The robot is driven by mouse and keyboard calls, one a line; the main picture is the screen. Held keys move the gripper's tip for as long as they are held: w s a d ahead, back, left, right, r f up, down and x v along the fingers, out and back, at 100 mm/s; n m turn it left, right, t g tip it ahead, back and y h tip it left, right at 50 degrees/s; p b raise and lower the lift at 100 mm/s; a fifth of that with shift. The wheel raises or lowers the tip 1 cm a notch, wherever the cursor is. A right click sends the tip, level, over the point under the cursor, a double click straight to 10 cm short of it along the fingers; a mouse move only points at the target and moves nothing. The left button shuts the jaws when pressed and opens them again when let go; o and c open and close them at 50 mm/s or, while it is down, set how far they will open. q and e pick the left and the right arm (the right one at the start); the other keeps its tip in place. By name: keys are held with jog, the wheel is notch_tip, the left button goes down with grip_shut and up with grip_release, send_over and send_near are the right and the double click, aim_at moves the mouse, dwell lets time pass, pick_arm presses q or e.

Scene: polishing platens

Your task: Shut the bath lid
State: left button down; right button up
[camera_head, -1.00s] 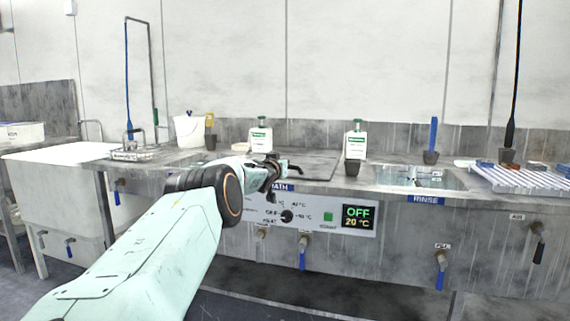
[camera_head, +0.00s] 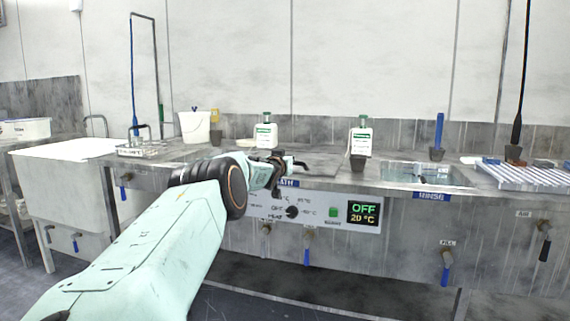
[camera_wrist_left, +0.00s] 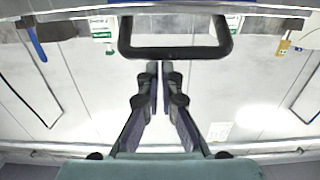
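The bath lid (camera_head: 323,163) is a flat grey metal panel at bench height above the BATH label, partly hidden behind my left gripper. It looks to lie flat over the bath, but I cannot tell if it is fully down. A black bar handle (camera_head: 298,164) shows beside the gripper; in the left wrist view the handle (camera_wrist_left: 175,52) crosses just beyond the fingertips. My left gripper (camera_head: 279,171) is at the bath's front edge. In the left wrist view its fingertips (camera_wrist_left: 160,66) are together with only a thin gap and nothing between them. My right gripper is out of view.
White green-capped bottles (camera_head: 264,136) (camera_head: 361,139) stand behind and right of the bath. A dark cup (camera_head: 357,162) stands near the right bottle. The rinse basin (camera_head: 425,174) is to the right, the control panel (camera_head: 312,210) below. A white bucket (camera_head: 195,127) stands back left.

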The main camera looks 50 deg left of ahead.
pick_arm(q)
jog(key=f+p+v, duration=0.1)
jog(key=p+v, duration=0.4)
jog(key=v, duration=0.4)
jog(key=shift+s+f, duration=0.15)
jog(key=shift+f, duration=0.2)
dwell(0.4)
jog(key=shift+d, duration=0.1)
